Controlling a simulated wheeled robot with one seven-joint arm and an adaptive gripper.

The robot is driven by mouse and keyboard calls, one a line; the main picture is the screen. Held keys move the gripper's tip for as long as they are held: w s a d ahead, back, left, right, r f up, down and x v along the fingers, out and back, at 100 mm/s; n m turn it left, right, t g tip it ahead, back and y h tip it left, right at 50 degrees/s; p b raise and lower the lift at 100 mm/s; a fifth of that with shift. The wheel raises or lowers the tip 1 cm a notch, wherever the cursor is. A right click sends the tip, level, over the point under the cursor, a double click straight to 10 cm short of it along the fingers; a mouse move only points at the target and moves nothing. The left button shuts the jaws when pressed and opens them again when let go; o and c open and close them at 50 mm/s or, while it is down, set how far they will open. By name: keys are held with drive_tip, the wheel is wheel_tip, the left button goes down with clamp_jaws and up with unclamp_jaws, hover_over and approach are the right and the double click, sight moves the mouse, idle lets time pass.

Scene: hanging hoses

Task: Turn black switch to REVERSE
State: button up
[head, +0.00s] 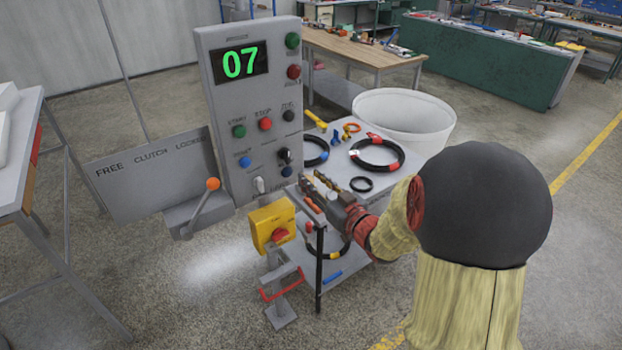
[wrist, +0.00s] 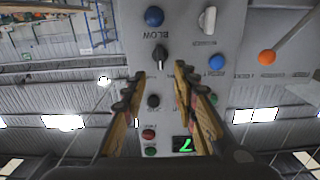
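The black switch (head: 284,156) is on the grey control panel (head: 222,130), low on its right side, above a blue button. In the wrist view, which is upside down, the black switch (wrist: 160,57) shows between my fingertips, its handle roughly vertical. The markings around it are too small to read. My gripper (head: 312,182) is open and empty, in front of the panel, to the right of and below the switch in the head view. In the wrist view my gripper (wrist: 160,72) has a finger on each side of the switch; contact cannot be seen.
Close by are a blue button (head: 286,172), a black button (head: 289,115) and a white toggle (head: 259,186). An orange-knobbed lever (head: 213,184) and a yellow box (head: 271,224) sit lower left. A cart (head: 345,192) with hoses and a white bin (head: 405,112) stand right.

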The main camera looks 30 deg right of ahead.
drive_tip(key=p, duration=0.3)
approach(289, 154)
drive_tip(key=w, duration=0.8)
drive_tip(key=shift+a+f+b, duration=0.1)
drive_tip(key=shift+a+b, duration=0.05)
drive_tip(key=shift+b, duration=0.25)
drive_tip(key=shift+w, duration=0.7)
drive_tip(key=shift+c, duration=0.8)
clamp_jaws()
